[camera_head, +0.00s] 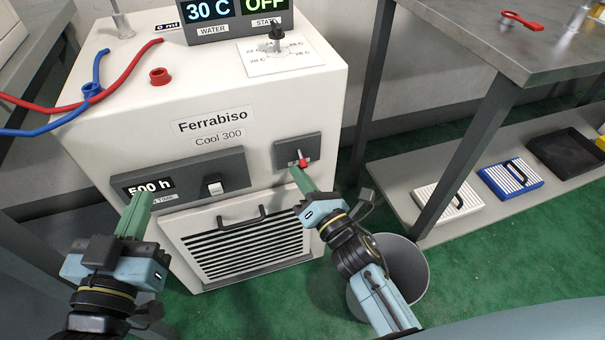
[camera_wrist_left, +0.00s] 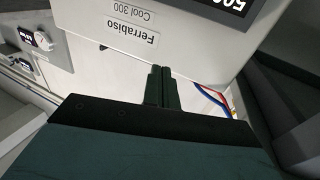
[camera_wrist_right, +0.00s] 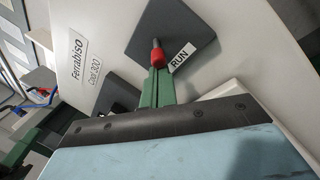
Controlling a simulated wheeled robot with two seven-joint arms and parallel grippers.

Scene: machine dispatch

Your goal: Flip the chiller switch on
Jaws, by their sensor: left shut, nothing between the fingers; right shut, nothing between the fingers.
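The chiller (camera_head: 210,100) is a white box labelled Ferrabiso Cool 300. Its top display (camera_head: 236,10) reads 30 C and OFF. On its front right is a dark switch plate (camera_head: 284,148) with a red-tipped toggle (camera_head: 302,160); in the right wrist view the toggle's red tip (camera_wrist_right: 157,55) is beside a RUN label (camera_wrist_right: 183,57). My right gripper (camera_head: 295,172) is shut, its fingertips right at the red tip; I cannot tell whether they touch. My left gripper (camera_head: 140,198) is shut and empty in front of the hour panel (camera_head: 180,178) at the lower left.
A white rocker (camera_head: 214,187) sits on the hour panel. A louvred grille (camera_head: 240,240) with a handle is below. A grey bin (camera_head: 408,275) stands right of the chiller. A metal table (camera_head: 500,45) and low shelf (camera_head: 440,222) are at the right. Red (camera_head: 135,65) and blue (camera_head: 97,72) hoses lie on top.

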